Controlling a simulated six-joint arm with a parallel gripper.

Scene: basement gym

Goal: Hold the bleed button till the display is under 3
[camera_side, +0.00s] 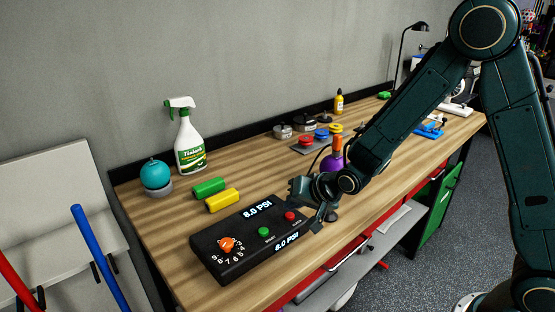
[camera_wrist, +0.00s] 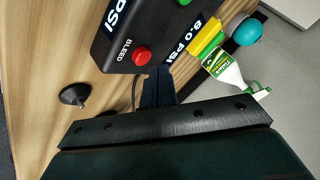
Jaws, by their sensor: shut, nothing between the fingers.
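A green button (camera_side: 264,232) and an orange dial (camera_side: 227,244) are further left. My gripper (camera_side: 316,227) is shut and empty, just beyond the box's right end. In the wrist view its fingertips (camera_wrist: 160,72) are beside the red button, seemingly apart from it.
Green (camera_side: 209,187) and yellow (camera_side: 223,200) blocks, a spray bottle (camera_side: 190,148) and a teal ball (camera_side: 156,175) stand behind the box. A small black knob-like piece (camera_wrist: 74,95) is near my gripper. Weights (camera_side: 305,123) stand farther back.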

